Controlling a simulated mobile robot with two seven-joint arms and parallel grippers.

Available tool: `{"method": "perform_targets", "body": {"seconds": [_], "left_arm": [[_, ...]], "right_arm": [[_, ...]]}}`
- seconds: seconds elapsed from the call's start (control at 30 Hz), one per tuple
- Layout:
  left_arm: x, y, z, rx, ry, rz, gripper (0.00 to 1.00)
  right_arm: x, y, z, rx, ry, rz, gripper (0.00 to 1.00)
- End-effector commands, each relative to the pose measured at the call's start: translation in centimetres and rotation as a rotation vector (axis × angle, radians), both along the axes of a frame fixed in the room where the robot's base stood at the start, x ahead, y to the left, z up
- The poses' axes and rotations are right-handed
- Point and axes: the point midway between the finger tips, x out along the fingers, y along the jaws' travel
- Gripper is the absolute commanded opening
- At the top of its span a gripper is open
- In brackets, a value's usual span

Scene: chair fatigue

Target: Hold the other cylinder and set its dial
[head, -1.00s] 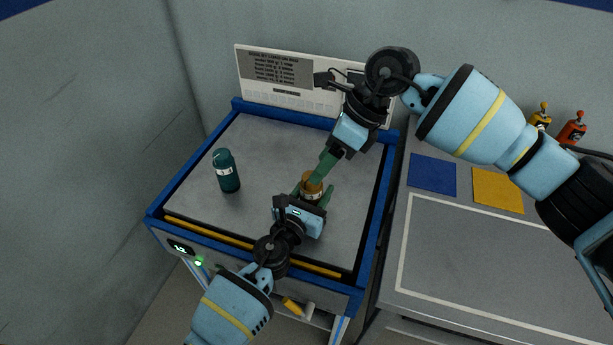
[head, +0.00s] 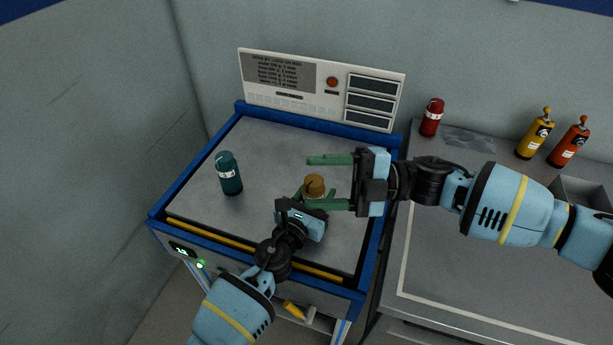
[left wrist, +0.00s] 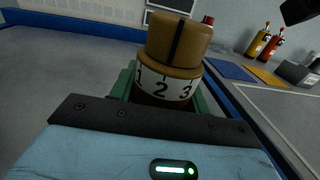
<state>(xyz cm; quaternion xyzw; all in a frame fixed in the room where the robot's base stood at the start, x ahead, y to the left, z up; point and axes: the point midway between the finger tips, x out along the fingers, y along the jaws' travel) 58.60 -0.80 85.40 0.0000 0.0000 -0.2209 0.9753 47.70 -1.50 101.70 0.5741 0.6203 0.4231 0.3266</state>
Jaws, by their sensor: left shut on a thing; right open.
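An ochre cylinder (head: 314,186) stands on the grey bench top. My left gripper (head: 312,194) is shut on it from the front, with green fingers on both sides. In the left wrist view the cylinder's dial cap (left wrist: 178,40) has a dark line, above a white band with 1, 2 and 3 (left wrist: 163,90). The line appears to meet the band between 2 and 3. My right gripper (head: 309,182) is open, lying sideways, its fingers pointing left near the cylinder; contact cannot be told. A teal cylinder (head: 229,172) stands apart at the left.
A white panel (head: 272,72) with printed text, a red button (head: 332,81) and dark screens stands behind the bench. A blue raised rim (head: 305,117) edges the bench. Red (head: 431,117), yellow (head: 533,134) and orange (head: 569,142) bottles stand on the right counter.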

Motion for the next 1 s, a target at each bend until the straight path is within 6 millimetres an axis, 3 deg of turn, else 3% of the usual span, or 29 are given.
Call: {"method": "perform_targets", "body": {"seconds": [0.27,0.5,0.7,1.0], "left_arm": [[0.0,0.0,-0.1,0.0,0.001,0.0,0.14],[0.0,0.0,-0.1,0.0,0.001,0.0,0.14],[0.0,0.0,-0.1,0.0,0.001,0.0,0.14],[0.0,0.0,-0.1,0.0,0.001,0.0,0.14]], "right_arm": [[2.9,-3.1,-3.4,0.068,0.541,-0.237,0.59],[4.4,-6.1,-7.6,0.103,0.94,-0.407,0.59],[4.7,-7.4,-9.7,0.116,1.109,-0.474,0.59],[4.8,-7.4,-10.1,0.12,1.137,-0.485,0.59]]}}
